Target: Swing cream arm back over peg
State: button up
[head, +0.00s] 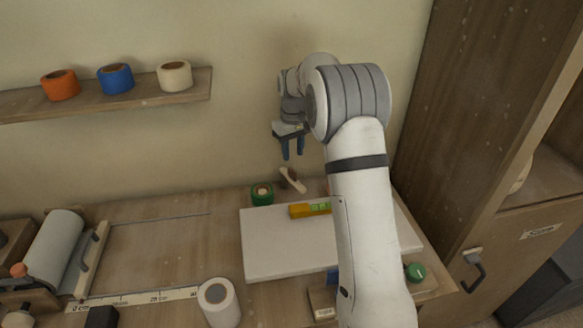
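A short cream arm (292,180) slants against the wall at the back edge of the bench, just right of a green tape roll (262,194). It looks tilted, upper end to the left. A peg cannot be clearly made out; a small brown-orange bit (327,187) beside my arm is mostly hidden. My gripper (292,156) points down in front of the wall, appearing above the cream arm and apart from it. Its two dark blue fingers are spread with nothing between them.
A white board (275,245) carries a yellow level (308,210), partly behind my arm. A shelf (140,94) with tape rolls is at upper left. A wooden cabinet (465,100) bounds the right.

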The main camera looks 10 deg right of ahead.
aim_at(293, 171)
jog(key=shift+w+f+p, duration=0.1)
jog(key=shift+f+p, duration=0.55)
jog(key=shift+f, duration=3.35)
grip_shut()
